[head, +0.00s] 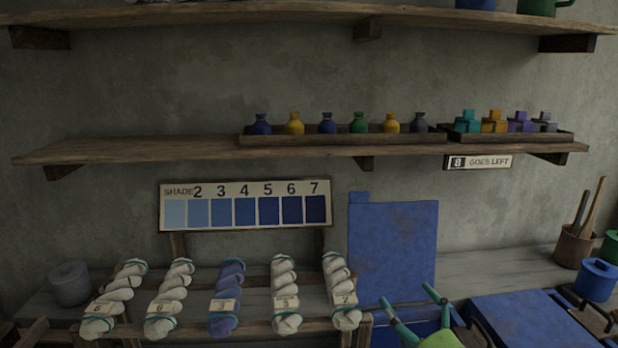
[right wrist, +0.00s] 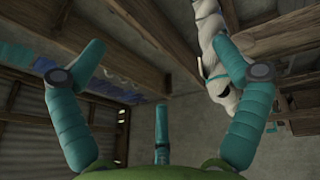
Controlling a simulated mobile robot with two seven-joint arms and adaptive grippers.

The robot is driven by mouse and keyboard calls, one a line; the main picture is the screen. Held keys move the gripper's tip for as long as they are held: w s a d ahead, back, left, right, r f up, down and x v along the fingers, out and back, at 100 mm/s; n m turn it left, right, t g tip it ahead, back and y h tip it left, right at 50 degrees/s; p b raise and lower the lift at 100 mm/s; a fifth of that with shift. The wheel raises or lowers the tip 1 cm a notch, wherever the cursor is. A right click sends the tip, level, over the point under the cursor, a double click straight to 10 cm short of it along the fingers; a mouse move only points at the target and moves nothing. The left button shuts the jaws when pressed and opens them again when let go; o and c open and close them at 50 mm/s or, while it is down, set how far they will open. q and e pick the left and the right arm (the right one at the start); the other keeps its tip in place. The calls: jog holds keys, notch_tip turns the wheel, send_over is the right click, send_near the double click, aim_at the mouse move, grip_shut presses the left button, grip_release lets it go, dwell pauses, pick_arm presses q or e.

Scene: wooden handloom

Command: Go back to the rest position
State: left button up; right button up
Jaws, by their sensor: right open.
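My right gripper (head: 406,296) is at the bottom of the head view, right of the skeins, with its teal fingers spread and nothing between them. In the right wrist view the gripper (right wrist: 162,48) is open too. A white twisted skein (right wrist: 211,38) shows there, partly hidden behind the right-hand finger; I cannot tell whether they touch. In the head view several tagged skeins hang in a row: white ones, such as the rightmost (head: 338,284), and a blue one (head: 228,290) in the middle. My left gripper is not in view.
A shade board (head: 245,205) stands behind the skeins. A blue panel (head: 393,245) leans at the wall behind my right gripper. Blue lidded boxes (head: 525,320) and a pot (head: 597,280) are at right. A shelf (head: 150,150) holds trays of bottles and small blocks above.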

jog(key=s+d+f+m+g+h, duration=0.3)
jog(key=s+f+m+h, duration=0.25)
jog(key=f+m, duration=0.25)
jog(key=s+d+f+m+g+h, duration=0.4)
jog(key=s+f+m+h, duration=0.1)
jog(key=s+f+m, duration=0.3)
jog(key=s+a+f+m+g+y, duration=0.2)
jog(key=s+a+f+g, duration=0.15)
jog(key=s, duration=0.55)
jog(key=s+a+f+m+g+y, duration=0.1)
jog(key=s+a+f+m+g, duration=0.1)
jog(key=s+f+g, duration=0.5)
notch_tip(320, 180, down, 22)
jog(key=s+b, duration=0.2)
jog(key=s, duration=0.1)
pick_arm(q)
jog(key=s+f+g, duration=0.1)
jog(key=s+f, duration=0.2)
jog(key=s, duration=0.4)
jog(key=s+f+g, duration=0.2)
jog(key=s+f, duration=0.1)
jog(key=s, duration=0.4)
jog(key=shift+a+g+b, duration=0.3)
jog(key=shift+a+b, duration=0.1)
jog(key=shift+b, duration=0.05)
pick_arm(e)
jog(key=s+d+f, duration=0.3)
jog(key=s+f, duration=1.3)
jog(key=shift+d+g, duration=0.1)
jog(key=shift+g, duration=0.15)
